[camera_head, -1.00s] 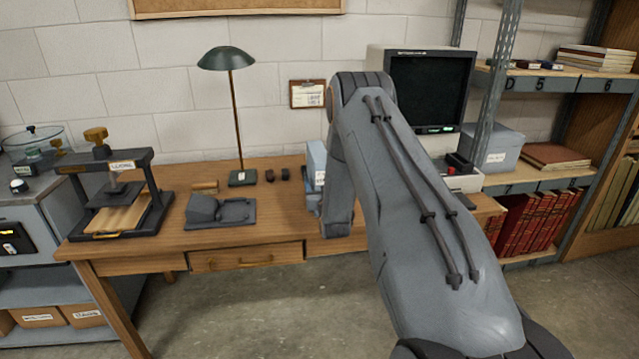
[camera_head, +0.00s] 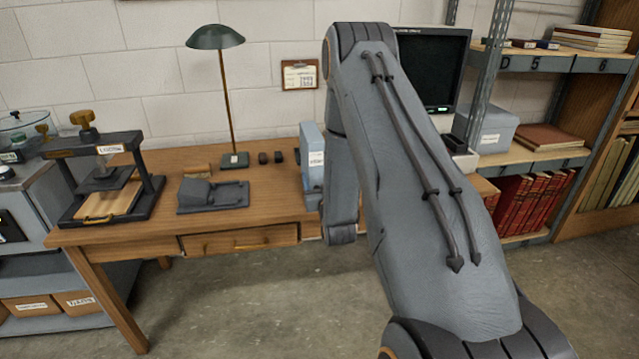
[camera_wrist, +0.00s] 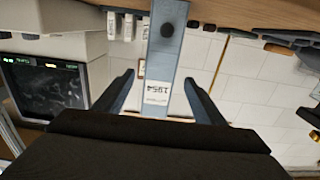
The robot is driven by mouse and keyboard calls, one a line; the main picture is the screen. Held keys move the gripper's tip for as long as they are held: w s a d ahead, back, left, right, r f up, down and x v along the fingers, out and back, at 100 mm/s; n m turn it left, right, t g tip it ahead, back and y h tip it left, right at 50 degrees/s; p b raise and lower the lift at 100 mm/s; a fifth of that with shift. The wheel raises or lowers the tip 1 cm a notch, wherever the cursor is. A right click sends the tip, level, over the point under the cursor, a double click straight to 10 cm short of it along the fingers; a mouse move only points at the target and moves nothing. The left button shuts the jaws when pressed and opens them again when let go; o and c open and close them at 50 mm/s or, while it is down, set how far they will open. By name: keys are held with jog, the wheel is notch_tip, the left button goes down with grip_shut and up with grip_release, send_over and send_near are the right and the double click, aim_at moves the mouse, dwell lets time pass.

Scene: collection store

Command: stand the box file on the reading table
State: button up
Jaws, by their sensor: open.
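The blue-grey box file (camera_head: 313,160) stands upright on the wooden reading table (camera_head: 270,205), right of the lamp; my arm hides its right side. In the wrist view, which is upside down, the box file (camera_wrist: 163,65) has a white label reading 1954 and a dark round finger hole. My gripper (camera_wrist: 160,80) is open, with one finger on each side of the spine in the picture. I cannot tell whether the fingers reach around the file or stop short of it. In the head view my gripper is hidden behind my arm.
A green lamp (camera_head: 215,37), a grey book cradle (camera_head: 212,194) and a book press (camera_head: 105,175) stand on the table to the left. A monitor (camera_head: 430,75) and metal shelves with red volumes (camera_head: 525,205) are to the right. The floor in front is clear.

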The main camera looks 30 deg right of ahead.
jog(key=s+a+r+n+g+y, duration=0.2)
jog(key=s+a+g+y, duration=0.2)
jog(key=s+a+g, duration=0.65)
jog(key=s+a+r+g, duration=0.1)
jog(key=s+a+g, duration=0.1)
jog(key=s, duration=0.6)
jog(key=s+a+r+g, duration=0.2)
jog(key=s+a, duration=0.3)
jog(key=s, duration=0.3)
jog(key=s+a+r+n+g+y, duration=0.1)
jog(key=s+a+g, duration=0.1)
jog(key=s, duration=0.7)
jog(key=shift+a+r, duration=0.15)
jog(key=shift+a, duration=0.6)
